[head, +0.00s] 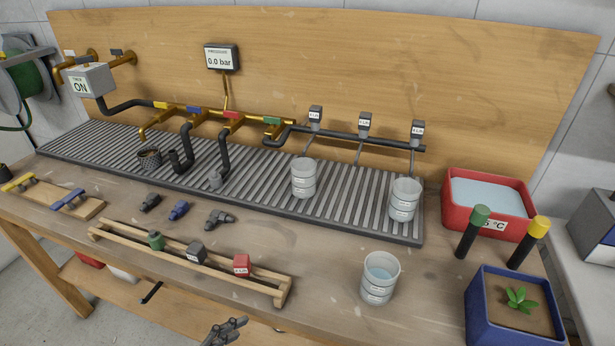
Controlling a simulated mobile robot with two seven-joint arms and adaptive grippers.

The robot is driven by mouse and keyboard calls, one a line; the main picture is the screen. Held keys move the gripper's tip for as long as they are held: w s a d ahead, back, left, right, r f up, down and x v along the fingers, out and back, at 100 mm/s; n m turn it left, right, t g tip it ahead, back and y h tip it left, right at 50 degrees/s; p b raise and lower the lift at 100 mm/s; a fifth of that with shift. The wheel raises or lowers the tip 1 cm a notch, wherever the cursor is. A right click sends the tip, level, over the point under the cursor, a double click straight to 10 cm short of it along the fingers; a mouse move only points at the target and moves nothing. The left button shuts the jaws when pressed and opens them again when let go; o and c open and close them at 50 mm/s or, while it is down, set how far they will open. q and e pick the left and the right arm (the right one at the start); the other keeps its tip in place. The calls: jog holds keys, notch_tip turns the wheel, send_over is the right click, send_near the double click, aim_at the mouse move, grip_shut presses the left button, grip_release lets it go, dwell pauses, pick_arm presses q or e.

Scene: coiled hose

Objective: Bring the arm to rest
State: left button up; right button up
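One gripper of mine (228,329), dark grey, shows at the bottom edge, left of the middle. It seems to come in from the lower left, so I take it as my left gripper. It is in front of the bench (330,318), below the wooden rack (190,268), and touches nothing that I can see. Only its front part shows, and I cannot tell whether its fingers are open. I see nothing held in it. My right gripper is not in view. A green coiled hose on a reel (22,75) hangs at the upper left.
Grey cups stand on the ribbed drain tray (330,215), and another cup (380,278) stands near the bench front. A blue planter (480,315) and a red water tub (460,185) are at right. Pipes and a timer box (88,80) line the back board.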

pick_arm(q)
jog(key=s+a+f+n+y, duration=0.6)
jog(key=s+f, duration=0.3)
jog(key=f, duration=0.3)
jog(key=s+a+f+n+g+y, duration=0.1)
jog(key=s+f+n, duration=0.15)
jog(key=s, duration=0.45)
jog(key=s+a+f+n+g+y, duration=0.1)
jog(key=s+a+f+n+y, duration=0.15)
jog(key=s, duration=0.45)
jog(key=w+d+r+t+h+p, duration=0.1)
jog(key=w+r+p, duration=0.3)
jog(key=r+p, duration=0.7)
jog(key=shift+d+r+p, duration=0.2)
jog(key=shift+r+p, duration=0.15)
jog(key=shift+p, duration=0.15)
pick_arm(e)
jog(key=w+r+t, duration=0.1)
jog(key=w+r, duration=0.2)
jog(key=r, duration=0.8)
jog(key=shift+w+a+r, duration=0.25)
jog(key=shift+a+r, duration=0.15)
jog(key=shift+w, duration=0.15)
